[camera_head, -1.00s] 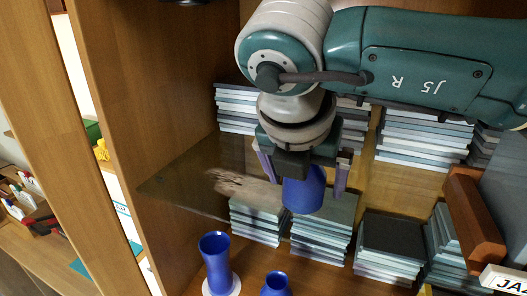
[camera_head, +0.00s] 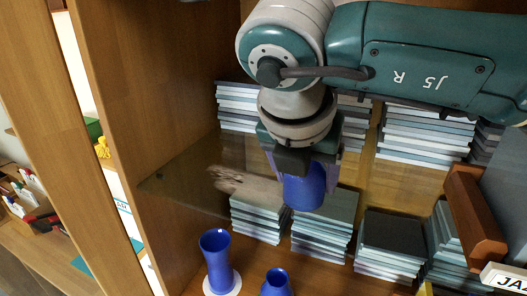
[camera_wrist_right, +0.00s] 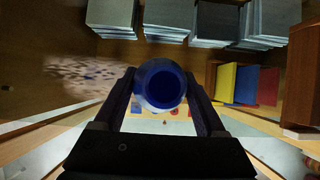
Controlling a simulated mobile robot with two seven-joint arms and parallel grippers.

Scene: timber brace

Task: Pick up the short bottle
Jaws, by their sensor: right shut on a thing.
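A short blue bottle (camera_head: 304,190) is between the fingers of my right gripper (camera_head: 302,172), which is shut on it. In the right wrist view the round dark mouth of the bottle (camera_wrist_right: 160,85) shows between the two fingertips (camera_wrist_right: 161,92). The bottle is at the glass shelf; I cannot tell whether its base touches the glass. The gripper hides its upper part in the head view. My left gripper is not in view.
Two other blue vessels, a taller one (camera_head: 216,262) and one cut off by the frame (camera_head: 277,284), stand below in front. A mottled brown piece (camera_head: 245,187) lies left of the gripper. Stacked tiles (camera_head: 391,245) and a wooden side panel (camera_head: 160,100) surround the space.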

